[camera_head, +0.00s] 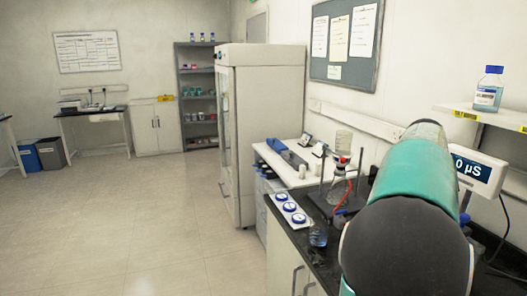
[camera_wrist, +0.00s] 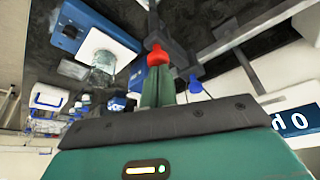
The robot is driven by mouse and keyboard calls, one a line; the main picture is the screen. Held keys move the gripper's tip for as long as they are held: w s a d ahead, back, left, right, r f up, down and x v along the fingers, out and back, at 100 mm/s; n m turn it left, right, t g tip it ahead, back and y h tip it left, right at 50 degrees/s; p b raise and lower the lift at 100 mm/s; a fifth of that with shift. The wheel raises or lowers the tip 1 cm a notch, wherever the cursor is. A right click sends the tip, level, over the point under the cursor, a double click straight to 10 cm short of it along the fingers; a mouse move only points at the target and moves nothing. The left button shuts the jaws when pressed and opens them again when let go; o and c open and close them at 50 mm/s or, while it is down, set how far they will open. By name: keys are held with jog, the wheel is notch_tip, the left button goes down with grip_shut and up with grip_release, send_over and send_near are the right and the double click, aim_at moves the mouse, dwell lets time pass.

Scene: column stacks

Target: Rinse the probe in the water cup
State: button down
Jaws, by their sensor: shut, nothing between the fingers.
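In the head view a clear cup with bluish liquid (camera_head: 318,236) stands on the black bench, left of my arm. My arm hides the bench to its right. In the wrist view my gripper (camera_wrist: 158,75) has its green fingers together, with nothing held between them. A red fitting (camera_wrist: 157,55) shows right at the fingertips; I cannot tell if they touch or whether it belongs to the probe. A clear glass vessel (camera_wrist: 103,65) shows at upper left by a white plate on a blue device (camera_wrist: 68,32). No probe is clearly identifiable.
A stand holds an upturned flask (camera_head: 340,143), with a red cable below. The meter display (camera_head: 473,170) is right of my arm. Blue-lidded containers (camera_head: 290,207) sit at the bench's left edge. A bottle (camera_head: 488,90) stands on the right shelf. The floor at left is clear.

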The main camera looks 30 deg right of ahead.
jog(key=shift+f, duration=1.7)
jog(key=shift+r, duration=3.55)
jog(key=w+a+f+n+t+y, duration=0.1)
jog(key=w+a+n+t, duration=0.2)
jog(key=a, duration=0.5)
jog(key=w+a+f+n+t, duration=0.1)
jog(key=w+a+f+n, duration=0.15)
jog(key=a+n, duration=0.5)
jog(key=w+a+f+n+t+y, duration=0.1)
jog(key=w+a+n+t, duration=0.2)
jog(key=a, duration=0.7)
jog(key=s+a+f+n, duration=0.1)
jog(key=a+f+n, duration=0.1)
jog(key=a+n, duration=0.2)
jog(key=s+a+f+n+t+y, duration=0.1)
jog(key=s+a+f+n, duration=0.1)
jog(key=a, duration=0.9)
jog(key=s+a+f+n, duration=0.2)
jog(key=a+f+n, duration=0.2)
jog(key=a+n, duration=0.2)
jog(key=shift+a+y, duration=0.3)
jog(key=shift+a, duration=0.85)
jog(key=shift+s, duration=0.15)
